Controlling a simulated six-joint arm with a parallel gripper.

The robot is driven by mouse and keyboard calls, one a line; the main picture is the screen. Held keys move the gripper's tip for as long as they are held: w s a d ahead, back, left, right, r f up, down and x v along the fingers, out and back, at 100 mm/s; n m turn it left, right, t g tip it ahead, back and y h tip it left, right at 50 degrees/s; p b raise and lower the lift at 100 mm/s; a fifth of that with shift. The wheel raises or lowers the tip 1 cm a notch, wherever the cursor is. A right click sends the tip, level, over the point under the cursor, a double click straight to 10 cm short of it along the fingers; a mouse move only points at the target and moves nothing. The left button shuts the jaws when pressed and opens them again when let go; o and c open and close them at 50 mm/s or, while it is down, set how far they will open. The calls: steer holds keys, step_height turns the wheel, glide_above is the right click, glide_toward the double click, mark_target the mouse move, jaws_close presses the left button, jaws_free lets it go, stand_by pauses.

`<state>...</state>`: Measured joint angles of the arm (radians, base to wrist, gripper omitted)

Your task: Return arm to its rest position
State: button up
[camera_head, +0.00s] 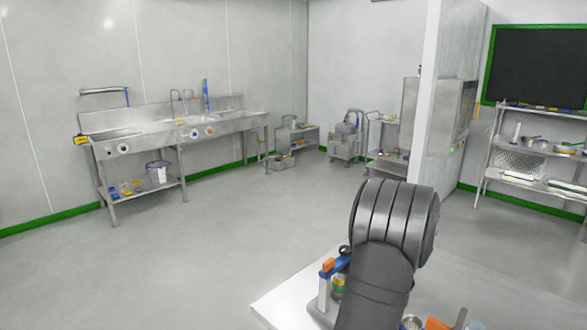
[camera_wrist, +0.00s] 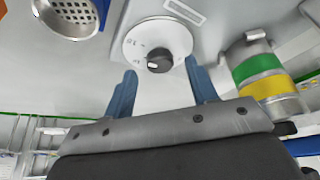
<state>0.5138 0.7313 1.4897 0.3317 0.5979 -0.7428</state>
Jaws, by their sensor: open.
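My gripper (camera_wrist: 160,95) shows in the wrist view with its two blue fingers apart and nothing between them. Beyond the fingertips is a round white dial (camera_wrist: 158,45) with a dark knob at its centre, on a pale grey surface. I cannot tell how far the fingertips are from it. In the head view, my arm rises at the lower right over a white table (camera_head: 285,300). The gripper itself is hidden there.
In the wrist view, a metal container with green and yellow bands (camera_wrist: 265,80) is at right and a perforated metal cup (camera_wrist: 75,12) at upper left. In the head view, a blue and orange item (camera_head: 332,265) stands beside my arm. A steel sink bench (camera_head: 170,135) is far left; open floor lies between.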

steer(key=shift+x, duration=0.85)
steer(key=shift+r, duration=0.1)
